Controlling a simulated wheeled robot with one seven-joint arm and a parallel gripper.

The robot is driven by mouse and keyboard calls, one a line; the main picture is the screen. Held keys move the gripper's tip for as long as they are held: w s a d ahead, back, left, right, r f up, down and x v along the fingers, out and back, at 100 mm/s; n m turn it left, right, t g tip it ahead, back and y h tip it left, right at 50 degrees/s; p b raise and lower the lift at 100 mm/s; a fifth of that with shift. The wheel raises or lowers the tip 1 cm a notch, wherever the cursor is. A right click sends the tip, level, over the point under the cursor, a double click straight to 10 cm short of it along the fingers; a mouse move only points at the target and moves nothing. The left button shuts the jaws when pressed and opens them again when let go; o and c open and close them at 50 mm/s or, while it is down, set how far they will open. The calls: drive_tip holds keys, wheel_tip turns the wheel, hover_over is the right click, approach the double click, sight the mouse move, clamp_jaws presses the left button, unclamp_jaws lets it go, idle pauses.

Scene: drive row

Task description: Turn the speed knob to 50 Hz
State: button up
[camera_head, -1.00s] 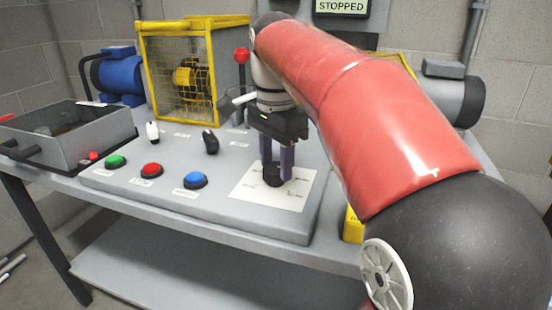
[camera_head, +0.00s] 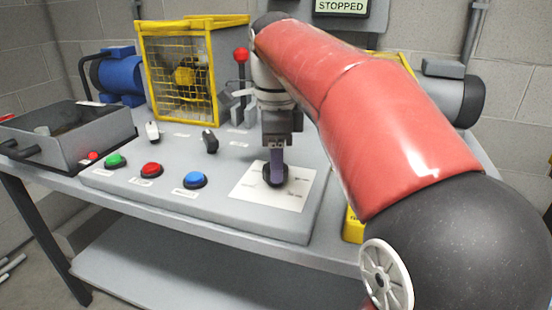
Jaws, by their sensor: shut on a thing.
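The speed knob (camera_head: 268,182) is a small dark knob on a white dial plate (camera_head: 248,194) at the right of the grey panel. Small marks ring the knob on the plate, too small to read. My gripper (camera_head: 276,180) points straight down over the plate and is shut on the knob. Its purple fingers appear one behind the other and hide part of the knob. I cannot tell which mark the knob points to. A display (camera_head: 341,7) on the back wall reads STOPPED.
Green (camera_head: 115,160), red (camera_head: 151,169) and blue (camera_head: 195,180) buttons sit left of the plate. A black switch (camera_head: 210,141) and a red-topped lever (camera_head: 241,56) stand behind. A yellow cage (camera_head: 180,70) stands at the back. A grey bin (camera_head: 75,140) is at left.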

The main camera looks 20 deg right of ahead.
idle(0.4)
drive_tip(key=o, duration=1)
drive_tip(key=shift+r, duration=0.1)
wheel_tip(320, 180, up, 8)
drive_tip(key=shift+f, duration=0.15)
